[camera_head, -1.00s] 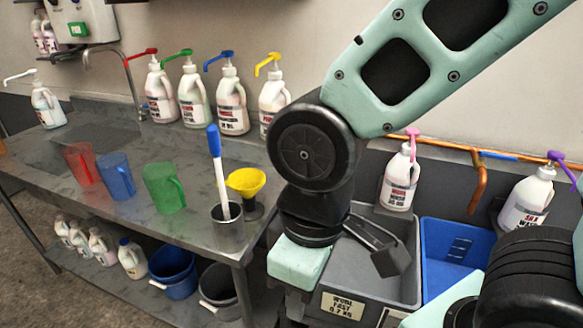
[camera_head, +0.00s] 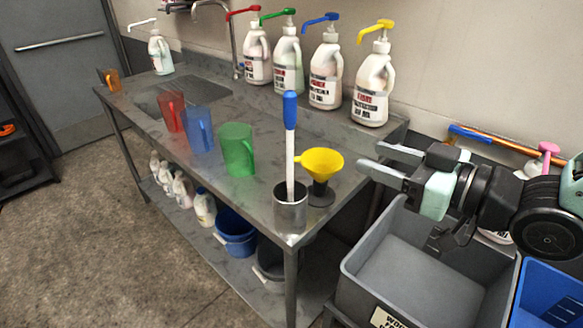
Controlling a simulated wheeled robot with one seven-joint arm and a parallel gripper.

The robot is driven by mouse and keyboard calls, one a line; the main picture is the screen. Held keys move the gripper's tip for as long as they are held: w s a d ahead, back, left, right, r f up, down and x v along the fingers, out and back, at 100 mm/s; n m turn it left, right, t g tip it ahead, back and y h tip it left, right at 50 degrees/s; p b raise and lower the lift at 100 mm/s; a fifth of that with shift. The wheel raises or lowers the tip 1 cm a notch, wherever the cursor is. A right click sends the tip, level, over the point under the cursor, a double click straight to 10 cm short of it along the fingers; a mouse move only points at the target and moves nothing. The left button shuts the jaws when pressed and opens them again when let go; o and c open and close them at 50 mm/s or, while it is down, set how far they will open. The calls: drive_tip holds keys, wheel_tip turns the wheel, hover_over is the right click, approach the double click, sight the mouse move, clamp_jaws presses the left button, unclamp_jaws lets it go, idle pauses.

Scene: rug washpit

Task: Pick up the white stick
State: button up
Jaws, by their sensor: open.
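The white stick (camera_head: 290,165) with a blue handle (camera_head: 290,110) stands nearly upright in a metal cup (camera_head: 290,212) at the near right corner of the steel table. Its lower end is hidden inside the cup. My gripper (camera_head: 378,162) is open and empty. It is to the right of the stick, apart from it, above the gap between the table and the grey bin, with its fingers pointing left toward the stick.
A yellow funnel (camera_head: 322,162) on a dark stand is close beside the cup. Green (camera_head: 236,150), blue (camera_head: 199,130) and red (camera_head: 171,110) jugs stand to the left. Several pump bottles line the wall. A grey bin (camera_head: 350,268) and blue bin (camera_head: 535,290) are at right.

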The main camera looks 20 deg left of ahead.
sight(295, 117)
drive_tip(key=shift+y, duration=0.8)
drive_tip(key=p+x, duration=0.2)
drive_tip(key=x, duration=0.3)
drive_tip(key=r+p+x, duration=0.1)
drive_tip(key=p+x, duration=0.2)
drive_tip(key=x, duration=0.3)
drive_tip(key=s+r+p+x, duration=0.1)
drive_tip(key=p+x, duration=0.1)
drive_tip(key=x, duration=0.3)
drive_tip(key=shift+w+a+r, duration=0.1)
drive_tip(key=shift+a, duration=0.5)
drive_tip(key=shift+w+a, duration=0.15)
drive_tip(key=shift+a, duration=0.15)
drive_tip(key=shift+f, duration=0.2)
clamp_jaws()
